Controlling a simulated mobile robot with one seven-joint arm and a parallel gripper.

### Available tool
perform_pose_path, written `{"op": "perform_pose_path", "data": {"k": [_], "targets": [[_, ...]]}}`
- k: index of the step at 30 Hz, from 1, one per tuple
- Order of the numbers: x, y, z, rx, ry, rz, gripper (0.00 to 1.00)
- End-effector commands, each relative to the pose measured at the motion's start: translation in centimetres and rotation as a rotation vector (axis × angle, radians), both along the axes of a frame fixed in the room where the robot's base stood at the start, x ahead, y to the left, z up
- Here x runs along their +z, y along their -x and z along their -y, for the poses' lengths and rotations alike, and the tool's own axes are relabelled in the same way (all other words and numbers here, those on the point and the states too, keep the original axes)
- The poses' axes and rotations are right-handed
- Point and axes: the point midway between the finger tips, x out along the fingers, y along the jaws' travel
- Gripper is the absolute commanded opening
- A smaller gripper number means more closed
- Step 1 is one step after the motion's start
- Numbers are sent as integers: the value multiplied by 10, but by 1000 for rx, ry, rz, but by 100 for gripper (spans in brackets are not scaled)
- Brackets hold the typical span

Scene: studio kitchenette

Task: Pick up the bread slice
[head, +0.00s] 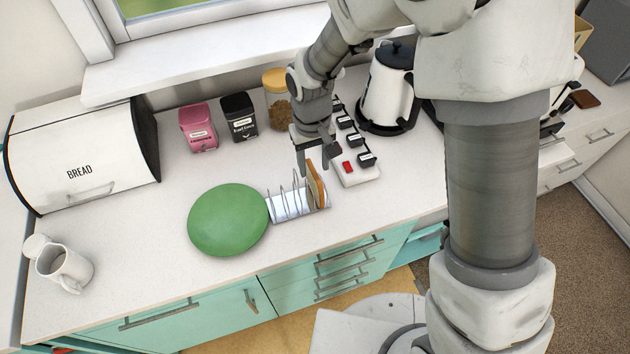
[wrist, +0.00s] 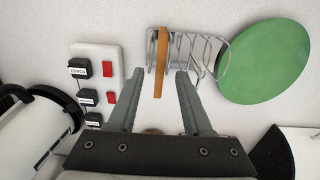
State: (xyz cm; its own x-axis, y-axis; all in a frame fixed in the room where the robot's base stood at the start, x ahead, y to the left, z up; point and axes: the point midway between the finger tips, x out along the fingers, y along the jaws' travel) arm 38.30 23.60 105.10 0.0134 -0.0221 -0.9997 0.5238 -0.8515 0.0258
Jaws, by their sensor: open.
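The bread slice (head: 316,184) stands on edge at the right end of a metal toast rack (head: 285,210) on the counter. In the wrist view the slice (wrist: 160,62) shows as a thin brown strip at the left part of the rack (wrist: 190,48). My gripper (head: 312,168) is open just above and behind the slice. In the wrist view, the two fingers of my gripper (wrist: 153,78) are spread to either side of the slice's line, with nothing held. I cannot tell from these views whether a finger touches the slice.
A green plate (head: 228,219) lies left of the rack. A switched power strip (head: 352,165) lies close on the right, with a kettle (head: 385,88) behind it. Tins (head: 198,128), a jar (head: 277,98) and a bread bin (head: 85,160) stand behind and left.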

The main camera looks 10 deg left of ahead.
Motion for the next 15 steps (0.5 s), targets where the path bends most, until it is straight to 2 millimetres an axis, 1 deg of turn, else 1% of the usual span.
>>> {"op": "perform_pose_path", "data": {"k": [4,7,10,15], "targets": [[-20,0,0,0,2,-3,50],[-29,0,1,-1,1,-2,50],[-33,-1,1,-1,0,0,50],[-34,-1,1,-2,-1,1,50]]}}
